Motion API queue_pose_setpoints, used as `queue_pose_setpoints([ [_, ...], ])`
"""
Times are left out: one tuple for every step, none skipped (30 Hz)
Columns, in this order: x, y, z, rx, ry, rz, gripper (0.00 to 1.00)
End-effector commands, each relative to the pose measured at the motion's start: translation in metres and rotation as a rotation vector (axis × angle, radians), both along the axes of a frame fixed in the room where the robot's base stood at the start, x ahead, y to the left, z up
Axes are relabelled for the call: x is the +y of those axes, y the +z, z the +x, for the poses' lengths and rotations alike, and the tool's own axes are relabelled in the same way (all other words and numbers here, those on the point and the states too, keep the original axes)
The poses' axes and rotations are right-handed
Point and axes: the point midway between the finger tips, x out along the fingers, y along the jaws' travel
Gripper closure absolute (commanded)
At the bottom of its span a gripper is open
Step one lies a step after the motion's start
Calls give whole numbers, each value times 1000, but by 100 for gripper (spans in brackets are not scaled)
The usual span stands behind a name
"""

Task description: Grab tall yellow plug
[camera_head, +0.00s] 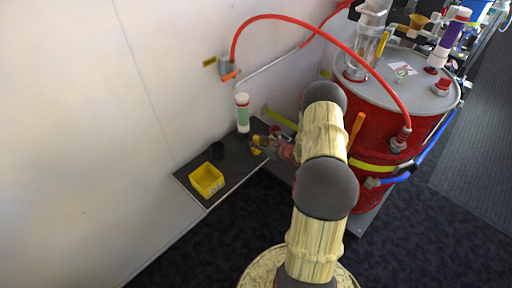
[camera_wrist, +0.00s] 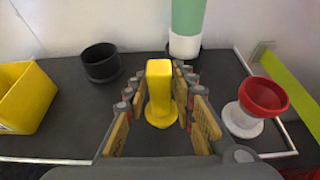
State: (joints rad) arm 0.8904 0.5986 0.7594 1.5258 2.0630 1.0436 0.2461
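The tall yellow plug (camera_wrist: 159,88) stands upright on the dark shelf in the middle of the wrist view, with a wider base at its foot. In the head view a small yellow shape (camera_head: 256,141) beside my gripper appears to be this plug. My gripper (camera_wrist: 161,100) has its fingers spread, one on each side of the plug. The fingers are close to the plug's sides; I cannot tell whether they touch it. In the head view my gripper (camera_head: 268,143) is low over the shelf, partly hidden by my arm.
The dark shelf (camera_head: 217,186) holds a yellow bin (camera_wrist: 27,98), a black ring-shaped cup (camera_wrist: 101,62), a green and white cylinder (camera_wrist: 187,24) just behind the plug, and a red and white cap (camera_wrist: 262,97) at right. A red drum (camera_head: 375,130) with hoses stands at the right.

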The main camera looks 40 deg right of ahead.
Motion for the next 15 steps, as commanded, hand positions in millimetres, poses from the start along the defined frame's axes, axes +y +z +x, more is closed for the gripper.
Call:
queue_pose_setpoints([
  [0, 0, 0, 0, 0, 0, 79],
  [0, 0, 0, 0, 0, 0, 81],
  [0, 0, 0, 0, 0, 0, 83],
  [0, 0, 0, 0, 0, 0, 85],
  [0, 0, 0, 0, 0, 0, 86],
  [0, 0, 0, 0, 0, 0, 89],
  [0, 0, 0, 0, 0, 0, 90],
  [0, 0, 0, 0, 0, 0, 92],
  [0, 0, 0, 0, 0, 0, 94],
  [0, 0, 0, 0, 0, 0, 96],
  [0, 0, 0, 0, 0, 0, 98],
  [0, 0, 0, 0, 0, 0, 100],
  [0, 0, 0, 0, 0, 0, 100],
  [0, 0, 0, 0, 0, 0, 100],
  [0, 0, 0, 0, 0, 0, 100],
])
